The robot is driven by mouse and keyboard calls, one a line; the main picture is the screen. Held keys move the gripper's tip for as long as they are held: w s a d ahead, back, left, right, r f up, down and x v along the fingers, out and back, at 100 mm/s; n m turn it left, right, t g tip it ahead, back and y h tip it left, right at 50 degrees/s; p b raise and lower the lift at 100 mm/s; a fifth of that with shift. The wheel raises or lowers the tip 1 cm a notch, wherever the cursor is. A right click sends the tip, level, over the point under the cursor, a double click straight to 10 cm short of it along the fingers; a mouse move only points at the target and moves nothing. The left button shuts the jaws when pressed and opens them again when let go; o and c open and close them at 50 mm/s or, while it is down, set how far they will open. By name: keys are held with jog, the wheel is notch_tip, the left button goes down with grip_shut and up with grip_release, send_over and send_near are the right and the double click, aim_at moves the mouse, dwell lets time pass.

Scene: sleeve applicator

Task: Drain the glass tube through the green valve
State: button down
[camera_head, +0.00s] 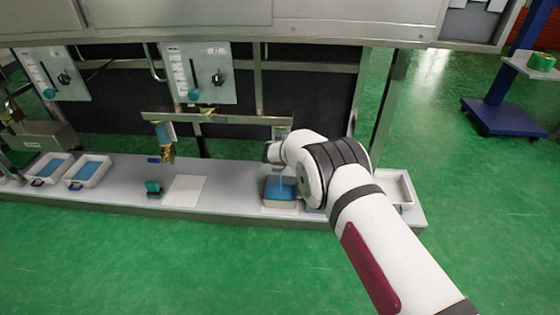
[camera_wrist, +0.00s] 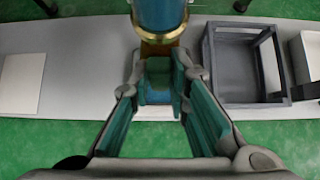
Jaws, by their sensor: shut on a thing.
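The glass tube (camera_wrist: 160,14) holds blue liquid and ends in a brass collar (camera_wrist: 160,38) at the top of the wrist view. Below it is the valve's green-blue handle (camera_wrist: 158,80). My gripper (camera_wrist: 159,78) is shut on this handle, with a finger on either side. In the head view the gripper (camera_head: 270,152) is small, and my arm hides most of the tube and valve. A tray of blue liquid (camera_head: 280,203) stands on the bench below, with a thin pale streak above the liquid. Handle angle is hard to read.
Left on the bench (camera_head: 235,185) are a second tube (camera_head: 165,132) with a brass valve, a white sheet (camera_head: 185,190), a small green object (camera_head: 153,187) and two blue-filled trays (camera_head: 87,171). A grey open frame (camera_wrist: 238,98) stands right of the gripper. A steel rail crosses above.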

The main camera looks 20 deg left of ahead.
jog(key=c, duration=1.5)
grip_release()
jog(key=shift+f, duration=0.1)
jog(key=shift+v, duration=6.05)
jog(key=shift+w, duration=0.1)
